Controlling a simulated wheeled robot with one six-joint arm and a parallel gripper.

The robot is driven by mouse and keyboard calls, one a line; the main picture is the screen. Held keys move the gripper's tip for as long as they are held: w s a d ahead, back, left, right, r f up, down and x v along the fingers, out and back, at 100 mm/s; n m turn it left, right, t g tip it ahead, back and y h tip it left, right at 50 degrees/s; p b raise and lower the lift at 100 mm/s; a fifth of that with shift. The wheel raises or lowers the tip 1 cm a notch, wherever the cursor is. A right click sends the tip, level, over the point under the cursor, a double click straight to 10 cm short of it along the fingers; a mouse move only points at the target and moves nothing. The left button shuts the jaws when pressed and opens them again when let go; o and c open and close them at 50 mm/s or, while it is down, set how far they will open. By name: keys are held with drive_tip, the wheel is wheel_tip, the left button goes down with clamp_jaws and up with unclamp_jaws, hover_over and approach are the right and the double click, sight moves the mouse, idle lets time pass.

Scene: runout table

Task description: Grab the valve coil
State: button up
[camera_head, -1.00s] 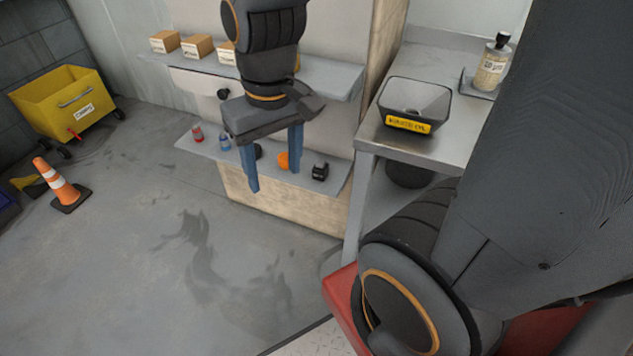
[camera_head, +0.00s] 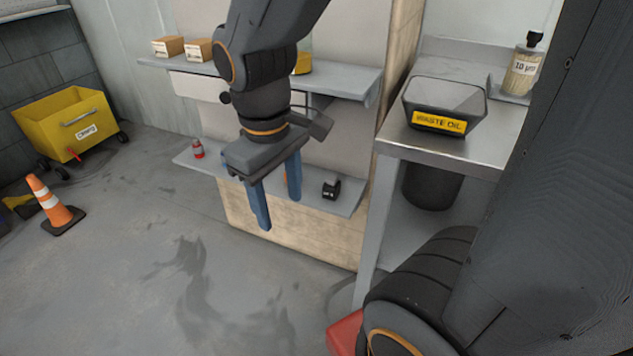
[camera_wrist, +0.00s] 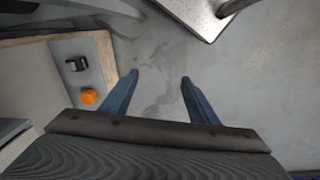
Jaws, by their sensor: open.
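A small black block-like part (camera_head: 331,188), which looks like the valve coil, sits on the right part of the lower shelf. It also shows in the wrist view (camera_wrist: 77,63), at the upper left, outside the fingers. My gripper (camera_head: 280,214) is open and empty, its blue fingers pointing down in front of the lower shelf, left of the black part. In the wrist view my gripper (camera_wrist: 158,76) has only bare floor between its fingertips.
The lower shelf (camera_head: 345,205) also holds a red bottle (camera_head: 198,149) and an orange item (camera_wrist: 88,97), mostly hidden by my gripper in the head view. Boxes (camera_head: 168,46) stand on the upper shelf. A metal bench (camera_head: 455,150) with a waste oil tray (camera_head: 445,100) stands right.

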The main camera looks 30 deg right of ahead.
drive_tip(key=w+d+f+n+h+b, duration=0.1)
drive_tip(key=w+d+f+n+h, duration=0.1)
drive_tip(key=w+d+f+n, duration=0.55)
drive_tip(key=n+t+p, duration=0.2)
drive_tip(key=n, duration=1.1)
approach(331, 181)
drive_tip(key=shift+m+h, duration=0.25)
drive_tip(key=shift+h, duration=0.15)
drive_tip(key=x, duration=0.3)
drive_tip(key=a+x, duration=0.1)
drive_tip(key=x, duration=0.1)
drive_tip(key=shift+f, duration=0.1)
drive_tip(key=shift+d+f+b, duration=0.2)
drive_tip(key=shift+f+b, duration=0.05)
drive_tip(key=shift+b, duration=0.05)
drive_tip(key=b+x, duration=0.4)
drive_tip(key=x, duration=0.3)
drive_tip(key=shift+w+d+f, duration=0.1)
drive_tip(key=shift+w+f, duration=0.05)
drive_tip(key=shift+w, duration=0.05)
drive_tip(key=c, duration=1.3)
